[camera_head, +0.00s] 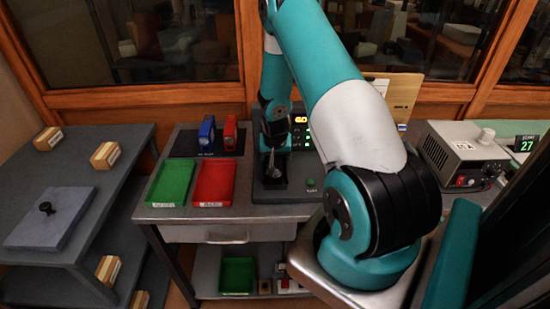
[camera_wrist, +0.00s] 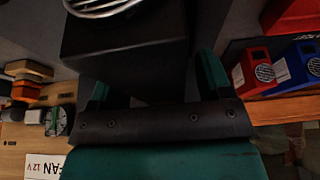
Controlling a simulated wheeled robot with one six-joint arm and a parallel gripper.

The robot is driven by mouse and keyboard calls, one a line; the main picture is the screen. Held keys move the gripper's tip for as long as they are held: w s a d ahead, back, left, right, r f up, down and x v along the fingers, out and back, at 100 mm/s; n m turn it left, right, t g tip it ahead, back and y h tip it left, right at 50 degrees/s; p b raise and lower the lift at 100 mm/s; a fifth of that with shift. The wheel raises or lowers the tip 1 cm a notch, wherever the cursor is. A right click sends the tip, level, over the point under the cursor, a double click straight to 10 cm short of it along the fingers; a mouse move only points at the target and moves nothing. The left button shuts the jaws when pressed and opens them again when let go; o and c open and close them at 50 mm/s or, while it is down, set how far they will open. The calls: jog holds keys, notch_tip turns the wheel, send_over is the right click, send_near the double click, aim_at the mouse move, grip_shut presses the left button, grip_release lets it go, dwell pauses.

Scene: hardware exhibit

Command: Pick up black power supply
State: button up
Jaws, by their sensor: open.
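The black power supply (camera_wrist: 125,55) is a dark box with a round silver grille on one face, at the top middle of the wrist view. My gripper (camera_wrist: 153,82) is open, with one teal finger to each side of the box. I cannot tell whether the fingers touch it. In the head view my gripper (camera_head: 275,138) is low over the grey test station (camera_head: 309,192) on the workbench, and my own arm hides much of that area.
Blue (camera_head: 206,132) and red (camera_head: 230,131) power supplies stand on a dark mat left of my gripper. Green (camera_head: 171,183) and red (camera_head: 213,184) trays lie in front of them. A grey bench unit (camera_head: 462,150) is at right. Windows close off the back.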

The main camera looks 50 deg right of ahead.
jog(key=shift+d+f, duration=0.1)
jog(key=shift+f, duration=0.2)
jog(key=c, duration=1.2)
jog(key=shift+w, duration=0.1)
grip_shut()
jog(key=shift+r, duration=0.15)
